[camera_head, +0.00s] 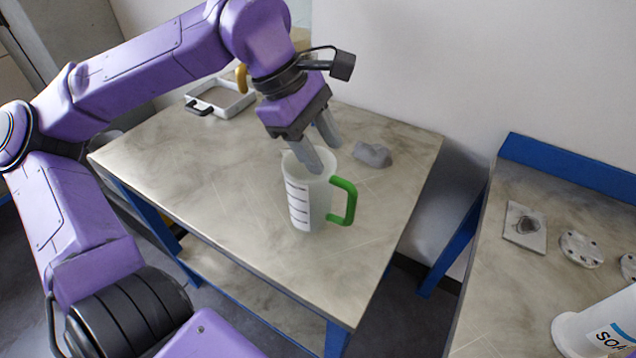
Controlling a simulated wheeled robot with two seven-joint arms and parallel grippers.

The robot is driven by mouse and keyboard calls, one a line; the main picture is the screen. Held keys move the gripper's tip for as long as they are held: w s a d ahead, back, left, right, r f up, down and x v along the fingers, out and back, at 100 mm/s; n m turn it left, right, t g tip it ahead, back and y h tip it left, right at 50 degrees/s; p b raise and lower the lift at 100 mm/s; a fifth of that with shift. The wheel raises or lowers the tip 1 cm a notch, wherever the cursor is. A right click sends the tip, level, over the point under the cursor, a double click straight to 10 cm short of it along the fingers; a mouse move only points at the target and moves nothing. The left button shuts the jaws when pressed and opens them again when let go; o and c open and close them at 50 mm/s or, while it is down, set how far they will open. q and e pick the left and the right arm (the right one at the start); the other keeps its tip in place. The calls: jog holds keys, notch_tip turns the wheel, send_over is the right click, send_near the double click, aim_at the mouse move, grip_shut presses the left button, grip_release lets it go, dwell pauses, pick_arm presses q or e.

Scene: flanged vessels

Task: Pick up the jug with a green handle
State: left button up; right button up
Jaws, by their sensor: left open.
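A white, translucent jug (308,204) with dark measuring marks stands upright on the table (230,215). Its green handle (350,203) points to the right. My left gripper (321,152) is over the jug's mouth, pointing down, with its two grey fingers apart. One finger overlaps the jug's rim in the picture; I cannot tell whether it is inside the mouth or touching. My right gripper is not in view.
A grey lump (372,155) lies behind the jug to the right. A white tray (240,103) with a black handle is at the back left. A second bench (510,290) at right holds a small plate (525,227), round flanges (581,249) and a white container (600,325).

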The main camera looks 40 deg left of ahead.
aim_at(341, 180)
pick_arm(q)
jog(key=x, duration=0.5)
jog(key=p+x, duration=0.1)
jog(key=x, duration=0.2)
jog(key=shift+w+a+f, duration=0.1)
jog(key=shift+w+a, duration=0.2)
jog(key=shift+w, duration=0.05)
grip_shut()
